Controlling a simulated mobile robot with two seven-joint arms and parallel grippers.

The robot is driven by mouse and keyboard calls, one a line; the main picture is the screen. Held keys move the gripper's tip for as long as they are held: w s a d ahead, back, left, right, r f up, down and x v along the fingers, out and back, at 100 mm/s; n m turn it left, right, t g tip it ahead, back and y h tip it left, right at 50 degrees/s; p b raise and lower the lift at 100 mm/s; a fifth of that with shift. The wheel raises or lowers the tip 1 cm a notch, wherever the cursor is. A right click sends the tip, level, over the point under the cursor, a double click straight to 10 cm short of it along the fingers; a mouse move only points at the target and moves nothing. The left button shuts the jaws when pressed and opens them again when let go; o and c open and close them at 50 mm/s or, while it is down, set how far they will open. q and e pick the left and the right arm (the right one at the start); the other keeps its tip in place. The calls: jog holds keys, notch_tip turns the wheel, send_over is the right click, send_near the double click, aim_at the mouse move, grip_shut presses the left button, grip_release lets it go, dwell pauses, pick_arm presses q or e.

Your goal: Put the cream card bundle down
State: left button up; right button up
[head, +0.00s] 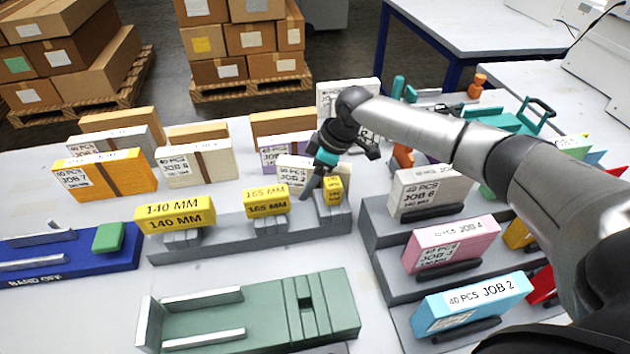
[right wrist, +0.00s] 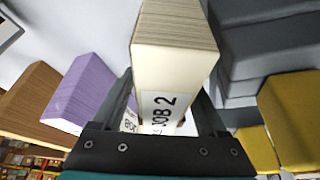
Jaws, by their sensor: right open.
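The cream card bundle (head: 293,165) stands on the table behind the grey gauge rack, beside my right gripper (head: 318,182). Its lower part is hidden by the rack's yellow blocks. In the right wrist view the cream bundle (right wrist: 175,60), labelled JOB 2, sits between the two dark fingers of my right gripper (right wrist: 166,108). The fingers are open around it, and I cannot tell whether either side touches. A purple bundle (right wrist: 82,95) stands close by on the left in the right wrist view. My left gripper is out of view.
The grey rack (head: 225,236) with yellow 140 MM (head: 175,215) and 165 MM (head: 267,200) blocks lies in front. A stepped stand with white, pink (head: 450,245) and blue (head: 472,304) bundles is on the right. A green fixture (head: 255,318) lies nearest. Orange (head: 104,175) and other bundles stand left.

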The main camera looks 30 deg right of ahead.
jog(key=shift+f, duration=0.15)
grip_shut()
dwell(0.4)
